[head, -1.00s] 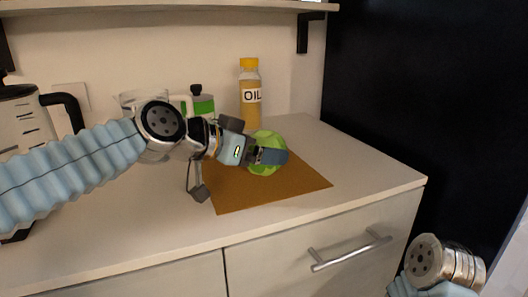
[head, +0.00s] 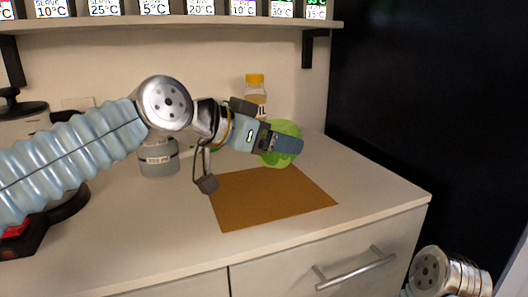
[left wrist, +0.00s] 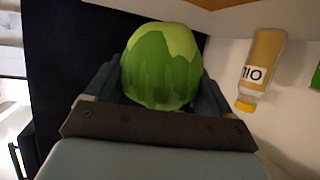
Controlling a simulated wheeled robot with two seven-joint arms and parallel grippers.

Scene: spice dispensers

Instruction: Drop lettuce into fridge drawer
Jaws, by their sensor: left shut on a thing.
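The green lettuce (head: 287,130) is round and held by my left gripper (head: 284,143) above the back part of the brown board. The lettuce also shows in the left wrist view (left wrist: 160,65), between the two fingers. My left gripper is shut on it. Part of the lettuce is hidden behind the finger in the head view. My right arm shows at the lower right of the head view, but its gripper is out of view. No fridge drawer can be made out; a counter drawer front with a metal handle (head: 355,268) is closed.
A brown board (head: 270,200) lies on the white counter (head: 380,185). An oil bottle (head: 255,88) stands behind the lettuce. A glass jar (head: 158,160) and a pot (head: 25,125) stand at the left. A shelf (head: 200,21) with temperature labels hangs above. A dark panel (head: 430,100) fills the right.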

